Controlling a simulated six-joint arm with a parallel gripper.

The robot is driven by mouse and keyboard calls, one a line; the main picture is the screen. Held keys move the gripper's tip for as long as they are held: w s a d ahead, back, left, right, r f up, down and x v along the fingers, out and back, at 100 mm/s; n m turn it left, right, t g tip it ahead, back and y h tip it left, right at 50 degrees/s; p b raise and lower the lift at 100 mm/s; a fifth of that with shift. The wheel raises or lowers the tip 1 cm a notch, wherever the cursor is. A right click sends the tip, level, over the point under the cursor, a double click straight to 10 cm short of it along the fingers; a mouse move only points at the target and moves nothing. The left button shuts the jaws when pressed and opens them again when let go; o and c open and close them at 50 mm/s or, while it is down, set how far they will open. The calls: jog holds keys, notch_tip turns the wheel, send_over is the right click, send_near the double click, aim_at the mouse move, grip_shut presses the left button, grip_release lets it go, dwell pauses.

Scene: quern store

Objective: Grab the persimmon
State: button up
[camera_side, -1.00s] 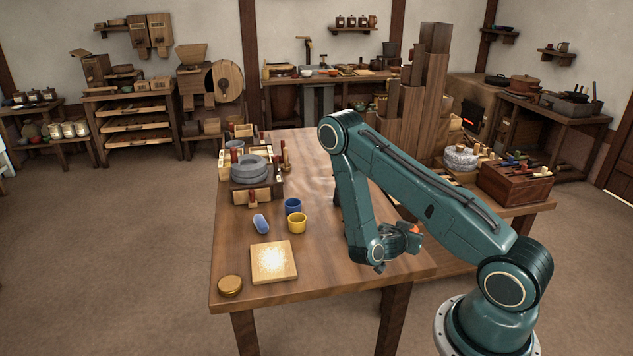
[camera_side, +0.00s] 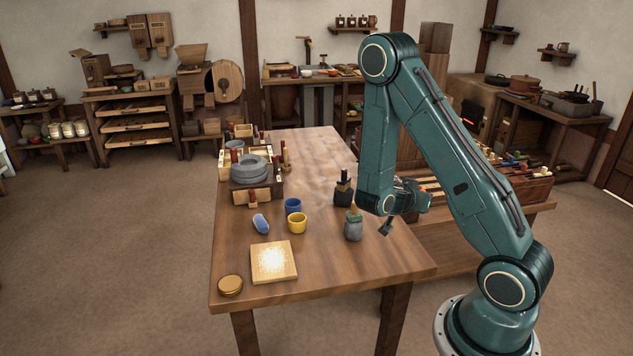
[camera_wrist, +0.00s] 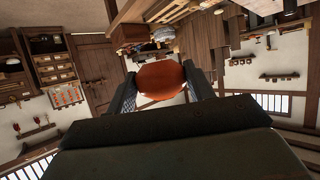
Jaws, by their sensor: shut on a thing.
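The persimmon (camera_wrist: 160,80) is a round orange fruit, seen in the wrist view between the two dark finger pads of my gripper (camera_wrist: 160,88). The pads press on it from both sides. In the side view my gripper (camera_side: 392,226) is raised above the right part of the wooden table, turned partly away. The persimmon cannot be made out there, hidden by the gripper and arm.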

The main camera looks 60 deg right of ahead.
jog(key=shift+r, duration=0.6)
dwell(0.3)
